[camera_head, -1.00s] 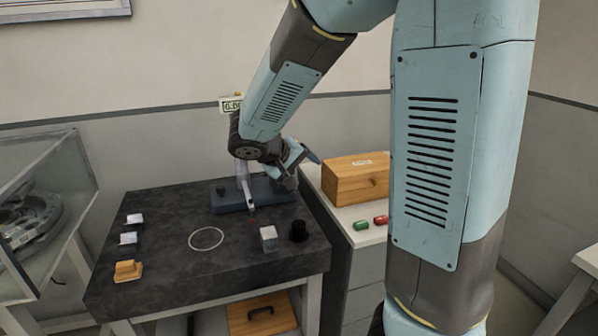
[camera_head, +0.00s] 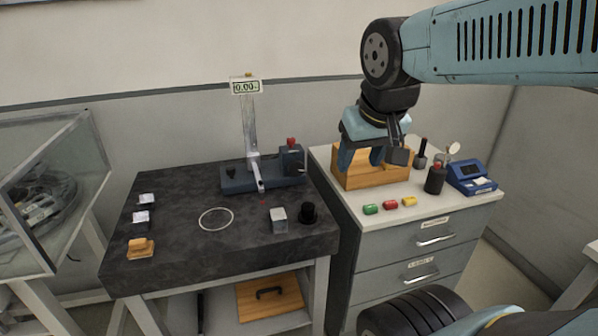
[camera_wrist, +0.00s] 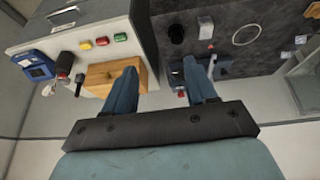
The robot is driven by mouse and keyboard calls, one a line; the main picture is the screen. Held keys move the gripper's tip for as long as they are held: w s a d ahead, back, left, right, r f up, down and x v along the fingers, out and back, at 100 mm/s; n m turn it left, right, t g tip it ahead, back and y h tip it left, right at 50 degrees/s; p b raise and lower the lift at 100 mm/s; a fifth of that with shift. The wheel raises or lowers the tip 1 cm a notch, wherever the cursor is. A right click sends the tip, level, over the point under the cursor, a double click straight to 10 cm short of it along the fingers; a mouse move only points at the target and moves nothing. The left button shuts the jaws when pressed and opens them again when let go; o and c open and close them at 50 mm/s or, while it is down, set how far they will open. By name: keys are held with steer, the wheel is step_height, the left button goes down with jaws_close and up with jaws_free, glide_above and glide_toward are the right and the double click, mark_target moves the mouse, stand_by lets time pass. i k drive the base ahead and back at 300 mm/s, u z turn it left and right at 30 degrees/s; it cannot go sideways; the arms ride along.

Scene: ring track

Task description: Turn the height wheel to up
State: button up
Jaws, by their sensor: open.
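A height gauge (camera_head: 262,178) with a blue-grey base, a pale upright column and a display (camera_head: 245,87) reading about 0.00 stands at the back right of the dark stone table. A dark block with a red knob (camera_head: 291,142) sits at the base's right end. A small dark round part (camera_head: 231,172) sits at its left end. I cannot tell which part is the height wheel, and no up mark is readable. My gripper (camera_head: 361,160) is open and empty, right of the gauge, in front of the wooden box. Its spread fingers (camera_wrist: 160,72) also show in the wrist view.
A wooden box (camera_head: 400,170) and green, red and yellow pieces (camera_head: 390,205) are on the drawer cabinet, with a blue device (camera_head: 470,175) at right. The stone table holds a metal cube (camera_head: 278,219) and a black cylinder (camera_head: 308,212). A glass case (camera_head: 45,190) stands left.

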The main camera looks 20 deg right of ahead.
mark_target(297, 168)
steer(key=z, duration=1.45)
steer(key=k, duration=1.2)
steer(key=u, duration=1.4)
steer(key=i, duration=1)
